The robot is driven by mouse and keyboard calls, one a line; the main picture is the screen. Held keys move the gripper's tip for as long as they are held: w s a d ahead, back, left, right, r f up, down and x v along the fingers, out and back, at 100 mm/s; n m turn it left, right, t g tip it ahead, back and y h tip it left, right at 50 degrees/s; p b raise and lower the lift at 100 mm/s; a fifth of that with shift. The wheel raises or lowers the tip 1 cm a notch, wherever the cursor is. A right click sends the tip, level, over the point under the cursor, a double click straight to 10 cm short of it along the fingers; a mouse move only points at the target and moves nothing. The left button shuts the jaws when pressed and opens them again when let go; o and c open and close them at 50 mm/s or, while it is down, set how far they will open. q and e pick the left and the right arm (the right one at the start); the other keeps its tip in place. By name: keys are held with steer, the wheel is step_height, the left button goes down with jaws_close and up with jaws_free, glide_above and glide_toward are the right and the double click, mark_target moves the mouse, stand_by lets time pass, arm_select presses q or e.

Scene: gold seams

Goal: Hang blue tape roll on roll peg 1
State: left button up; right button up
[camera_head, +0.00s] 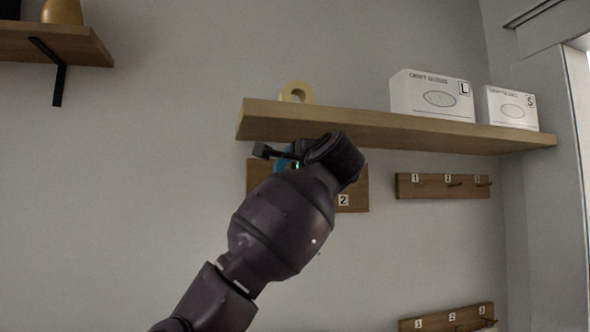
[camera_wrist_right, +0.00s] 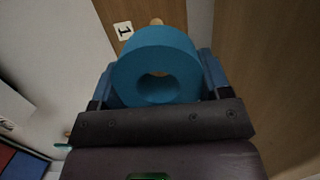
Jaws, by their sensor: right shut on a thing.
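The blue tape roll (camera_wrist_right: 182,58) is held between the fingers of my right gripper (camera_wrist_right: 158,85), with its round hole facing the wrist camera. In the head view only a sliver of the blue roll (camera_head: 281,158) shows beside my right gripper (camera_head: 284,154), just under the shelf. The wooden peg board (camera_head: 355,190) is behind my arm, with label 2 visible. In the wrist view a label 1 (camera_wrist_right: 123,31) is on the board, and a light wooden peg tip (camera_wrist_right: 156,21) shows just past the roll's upper edge. No peg shows through the hole. My left gripper is not in view.
The wooden shelf (camera_head: 370,125) runs right above my right gripper. It carries a pale yellow roll (camera_head: 297,91) and two white boxes (camera_head: 432,95). Other peg boards are on the wall at right (camera_head: 443,186) and lower right (camera_head: 450,318).

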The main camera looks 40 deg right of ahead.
steer(key=shift+w+d, duration=0.3)
steer(key=shift+w, duration=0.3)
stand_by(0.7)
stand_by(0.8)
steer(key=shift+w+d+p, duration=0.15)
steer(key=shift+w+p, duration=0.1)
steer(key=shift+p, duration=0.15)
stand_by(0.5)
steer(key=shift+w+d, duration=0.3)
steer(key=shift+w, duration=0.2)
stand_by(0.5)
steer(key=shift+p+x, duration=0.45)
steer(key=shift+x, duration=0.45)
steer(key=shift+w+d, duration=0.25)
steer(key=shift+d, duration=0.05)
stand_by(1.1)
steer(key=shift+p+x, duration=0.6)
steer(key=shift+x, duration=0.65)
stand_by(0.6)
